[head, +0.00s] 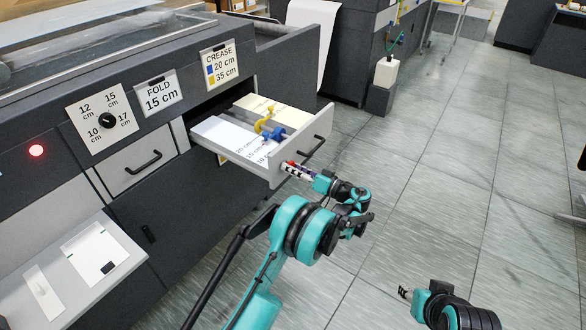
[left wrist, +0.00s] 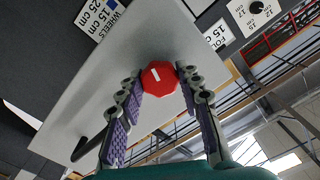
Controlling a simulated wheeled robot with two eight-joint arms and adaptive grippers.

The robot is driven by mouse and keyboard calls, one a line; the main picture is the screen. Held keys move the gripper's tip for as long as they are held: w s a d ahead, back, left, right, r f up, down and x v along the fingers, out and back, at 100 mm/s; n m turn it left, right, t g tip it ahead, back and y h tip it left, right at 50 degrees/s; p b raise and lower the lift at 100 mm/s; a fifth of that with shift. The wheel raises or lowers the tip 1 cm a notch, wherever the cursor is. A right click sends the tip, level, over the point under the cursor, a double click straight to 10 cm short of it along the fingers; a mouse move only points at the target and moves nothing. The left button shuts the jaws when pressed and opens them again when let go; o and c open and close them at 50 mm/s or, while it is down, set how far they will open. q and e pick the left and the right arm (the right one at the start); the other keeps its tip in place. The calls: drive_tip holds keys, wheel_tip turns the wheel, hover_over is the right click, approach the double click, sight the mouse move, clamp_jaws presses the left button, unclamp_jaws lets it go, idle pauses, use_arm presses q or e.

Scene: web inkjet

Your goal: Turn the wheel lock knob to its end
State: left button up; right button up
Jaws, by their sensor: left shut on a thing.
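The wheel lock knob (left wrist: 159,76) is a red, many-sided knob with a short white line. It sits on the grey front of the open drawer (head: 247,163). In the left wrist view it lies between the two purple-padded fingers, which touch its sides. In the head view only a bit of red shows at the fingertips. My left gripper (head: 292,168) is shut on the knob, close to the drawer front. My right gripper (head: 404,293) is low over the floor, away from the drawer; its finger opening is too small to judge.
The drawer holds a blue wheel (head: 274,134) and a yellow wheel (head: 264,118) beside printed length labels. A black drawer handle (head: 313,147) is right of my left gripper. A black dial (head: 107,121) is on the panel at left.

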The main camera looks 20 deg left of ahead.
use_arm(q)
drive_tip(key=shift+n, duration=2)
drive_tip(key=o, duration=1.2)
drive_tip(key=shift+c, duration=0.2)
drive_tip(key=shift+d, duration=0.1)
drive_tip(key=v, duration=1.1)
drive_tip(key=shift+s+d, duration=0.15)
drive_tip(key=shift+d, duration=0.25)
